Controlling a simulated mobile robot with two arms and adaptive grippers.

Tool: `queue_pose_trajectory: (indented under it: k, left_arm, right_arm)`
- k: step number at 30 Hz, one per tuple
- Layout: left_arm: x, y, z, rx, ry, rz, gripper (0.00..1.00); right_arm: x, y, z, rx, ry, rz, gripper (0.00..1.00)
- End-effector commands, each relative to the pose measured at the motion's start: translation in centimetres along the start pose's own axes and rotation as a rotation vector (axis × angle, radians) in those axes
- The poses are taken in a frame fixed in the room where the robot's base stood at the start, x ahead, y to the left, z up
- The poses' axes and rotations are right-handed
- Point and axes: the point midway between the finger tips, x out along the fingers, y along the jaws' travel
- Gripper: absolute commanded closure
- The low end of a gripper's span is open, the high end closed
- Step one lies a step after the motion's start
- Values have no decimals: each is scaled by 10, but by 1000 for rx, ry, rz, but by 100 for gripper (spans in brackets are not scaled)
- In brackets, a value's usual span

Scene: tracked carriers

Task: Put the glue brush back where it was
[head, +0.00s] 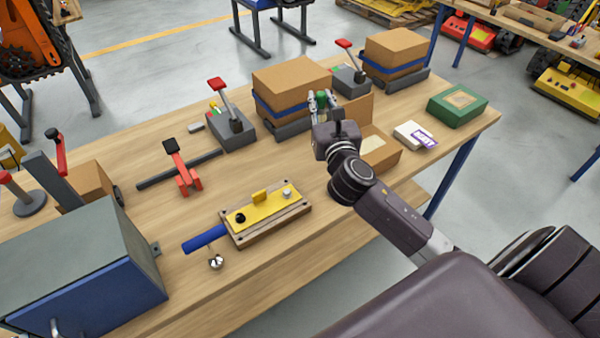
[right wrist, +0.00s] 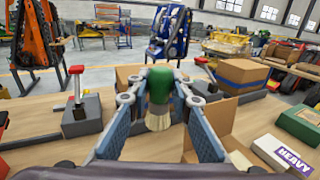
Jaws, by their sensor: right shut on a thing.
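The glue brush (right wrist: 159,86) has a green handle and pale bristles that point down in the right wrist view. My right gripper (right wrist: 160,92) is shut on it, with a blue-padded finger on each side. In the head view the green of the brush (head: 321,98) shows between the fingers of my right gripper (head: 320,104), above the far half of the workbench, in front of a strapped cardboard box. Whether the bristles touch anything below cannot be told. My left gripper is not in view.
An open cardboard box (head: 381,157) lies just right of my right wrist. Strapped boxes on grey bases (head: 294,131) stand behind. A red-handled lever unit (head: 232,138) is to the left. A yellow-topped fixture (head: 245,216) and a blue-grey cabinet (head: 140,288) stand nearer. A green box (head: 457,106) is at right.

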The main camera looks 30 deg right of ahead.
Motion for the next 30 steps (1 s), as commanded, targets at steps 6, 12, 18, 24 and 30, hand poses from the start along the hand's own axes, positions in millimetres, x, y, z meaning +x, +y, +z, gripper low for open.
queue_pose_trajectory:
  k: [6, 12, 18, 24, 30]
  left_arm:
    - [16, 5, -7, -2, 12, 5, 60]
    - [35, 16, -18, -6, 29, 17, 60]
    - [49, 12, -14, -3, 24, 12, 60]
    - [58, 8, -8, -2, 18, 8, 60]
    - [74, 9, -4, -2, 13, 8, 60]
  right_arm:
    - [-1, 0, -61, 0, 9, -4, 100]
    - [-1, 0, -115, 1, 6, -2, 100]
    - [0, 1, -147, 1, 2, -1, 100]
    - [0, 1, -165, 0, 3, 0, 100]
    - [0, 1, -193, -1, 2, -1, 100]
